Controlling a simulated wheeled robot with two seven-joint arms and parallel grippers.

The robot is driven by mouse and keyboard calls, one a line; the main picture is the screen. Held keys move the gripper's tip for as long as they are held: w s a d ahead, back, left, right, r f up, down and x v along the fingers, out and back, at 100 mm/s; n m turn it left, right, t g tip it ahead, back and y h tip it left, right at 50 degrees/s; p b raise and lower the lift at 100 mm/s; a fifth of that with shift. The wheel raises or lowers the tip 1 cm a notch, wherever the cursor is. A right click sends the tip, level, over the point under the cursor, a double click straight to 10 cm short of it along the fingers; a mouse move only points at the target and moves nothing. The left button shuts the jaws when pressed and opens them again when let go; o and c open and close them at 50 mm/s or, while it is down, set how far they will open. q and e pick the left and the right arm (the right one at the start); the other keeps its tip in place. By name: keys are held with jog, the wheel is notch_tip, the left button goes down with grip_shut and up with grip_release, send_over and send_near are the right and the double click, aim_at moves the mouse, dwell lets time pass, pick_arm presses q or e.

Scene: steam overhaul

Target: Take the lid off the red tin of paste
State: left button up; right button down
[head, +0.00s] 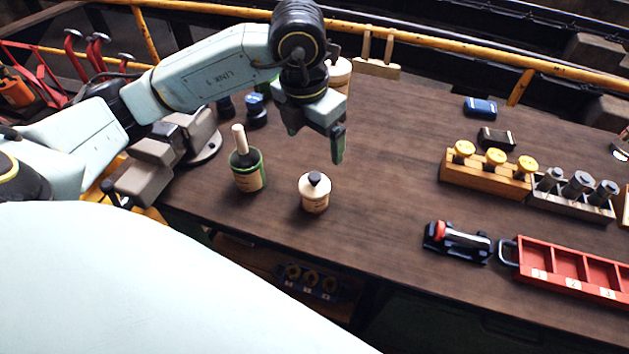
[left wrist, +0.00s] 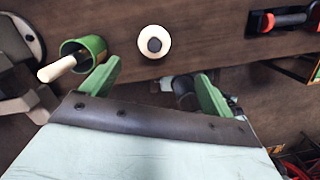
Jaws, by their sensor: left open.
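No red tin shows. From above, in the left wrist view, the lid (left wrist: 146,47) is a pale disc with a dark round knob, and it looks seated on the tin. My left gripper (head: 318,145) is open and empty, above and behind the tin, with a gap between them. Its two green fingers also show in the left wrist view (left wrist: 157,76), with the tin beyond their tips. My right gripper is not in view.
A green pot (head: 249,178) with a pale handle sticking out stands left of the tin. A grey vice (head: 168,150) is farther left. A black tool with a red part (head: 457,242) and a red tray (head: 570,264) lie right. The bench between is clear.

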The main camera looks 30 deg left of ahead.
aim_at(314, 176)
pick_arm(q)
jog(key=f, duration=0.5)
jog(key=w+f, duration=0.1)
jog(key=f, duration=0.2)
jog(key=shift+a, duration=0.1)
jog(key=f, duration=0.2)
jog(key=f+p, duration=0.1)
jog(key=f, duration=0.2)
jog(key=shift+w+a, duration=0.2)
jog(key=c, duration=1)
jog(key=shift+c, duration=0.2)
